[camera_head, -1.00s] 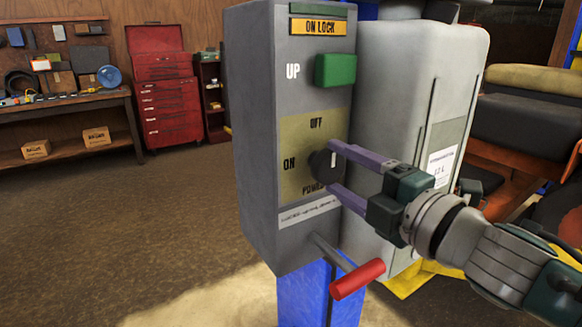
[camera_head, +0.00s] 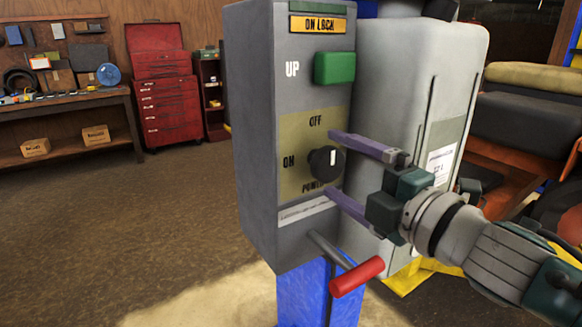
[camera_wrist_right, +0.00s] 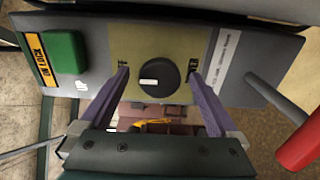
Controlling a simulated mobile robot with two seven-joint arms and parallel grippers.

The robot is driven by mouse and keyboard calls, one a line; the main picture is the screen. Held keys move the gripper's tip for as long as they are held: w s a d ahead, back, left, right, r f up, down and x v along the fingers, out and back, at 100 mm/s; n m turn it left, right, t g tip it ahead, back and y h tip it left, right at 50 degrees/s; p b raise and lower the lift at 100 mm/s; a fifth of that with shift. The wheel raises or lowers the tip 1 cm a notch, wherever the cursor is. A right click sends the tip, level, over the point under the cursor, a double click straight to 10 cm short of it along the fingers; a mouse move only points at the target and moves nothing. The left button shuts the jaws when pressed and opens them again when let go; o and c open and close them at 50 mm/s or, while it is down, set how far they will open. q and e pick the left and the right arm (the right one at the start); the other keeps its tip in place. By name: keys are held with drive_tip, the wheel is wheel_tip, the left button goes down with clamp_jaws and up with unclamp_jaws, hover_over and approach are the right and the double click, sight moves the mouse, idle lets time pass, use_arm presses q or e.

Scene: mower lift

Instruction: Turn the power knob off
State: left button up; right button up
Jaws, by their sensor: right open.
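The power knob (camera_head: 326,162) is black and round with a white mark. It sits on the olive label panel (camera_head: 300,125) of the grey control box, between the words OFF, ON and POWER. In the head view the white mark stands upright, towards OFF. It also shows in the right wrist view (camera_wrist_right: 159,77), between the fingers. My right gripper (camera_head: 332,164) is open, its purple fingers apart above and below the knob, with clear gaps to it. The wrist view shows the same open fingers (camera_wrist_right: 160,80). My left gripper is not in view.
A green UP button (camera_head: 335,68) sits above the panel. A lever with a red handle (camera_head: 356,277) sticks out below the right gripper. A grey housing (camera_head: 400,100) stands right behind the box. The floor (camera_head: 130,220) to the left is clear.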

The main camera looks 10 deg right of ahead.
drive_tip(key=shift+s, duration=0.15)
drive_tip(key=v, duration=0.9)
drive_tip(key=shift+s+b, duration=0.3)
drive_tip(key=shift+b, duration=0.1)
drive_tip(key=shift+d, duration=0.15)
